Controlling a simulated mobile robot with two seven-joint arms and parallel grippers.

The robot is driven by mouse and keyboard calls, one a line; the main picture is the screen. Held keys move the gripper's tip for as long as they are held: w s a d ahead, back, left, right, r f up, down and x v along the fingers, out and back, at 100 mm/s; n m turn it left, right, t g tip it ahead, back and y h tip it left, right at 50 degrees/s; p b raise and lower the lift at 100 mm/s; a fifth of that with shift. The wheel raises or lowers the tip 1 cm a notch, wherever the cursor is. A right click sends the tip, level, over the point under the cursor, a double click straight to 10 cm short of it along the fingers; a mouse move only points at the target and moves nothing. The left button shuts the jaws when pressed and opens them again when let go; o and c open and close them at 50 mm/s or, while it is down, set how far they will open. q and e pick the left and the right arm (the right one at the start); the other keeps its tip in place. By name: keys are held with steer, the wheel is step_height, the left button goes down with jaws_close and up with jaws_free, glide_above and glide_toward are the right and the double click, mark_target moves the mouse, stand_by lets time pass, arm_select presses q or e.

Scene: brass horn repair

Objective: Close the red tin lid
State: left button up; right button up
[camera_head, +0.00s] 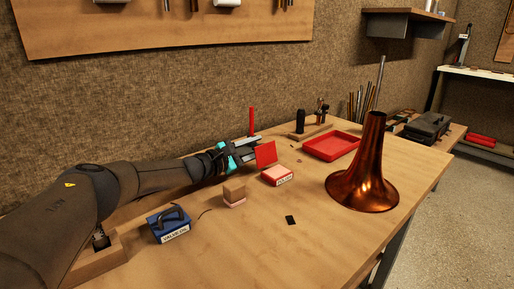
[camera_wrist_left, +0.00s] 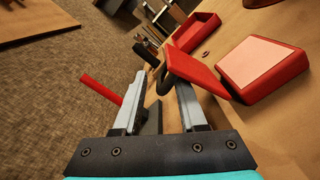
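The red tin (camera_head: 278,176), labelled on its front, sits on the bench with its red lid (camera_head: 266,154) raised at its back edge. In the left wrist view the tin (camera_wrist_left: 262,68) has a pale top face, and the lid (camera_wrist_left: 197,72) stands tilted beside it with a dark loop on its outer side. My left gripper (camera_head: 256,147) is behind the lid. In the left wrist view its fingers (camera_wrist_left: 162,84) are apart, with the right fingertip close to the loop; I cannot tell whether they touch. My right gripper is not in view.
A red tray (camera_head: 332,146) and a copper horn bell (camera_head: 364,185) stand to the right. A blue tin (camera_head: 168,224) and a small block (camera_head: 234,193) are nearer. An upright red rod (camera_head: 252,121) stands behind the gripper. The bench front is mostly clear.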

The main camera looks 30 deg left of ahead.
arm_select(q)
jaws_close()
stand_by(1.2)
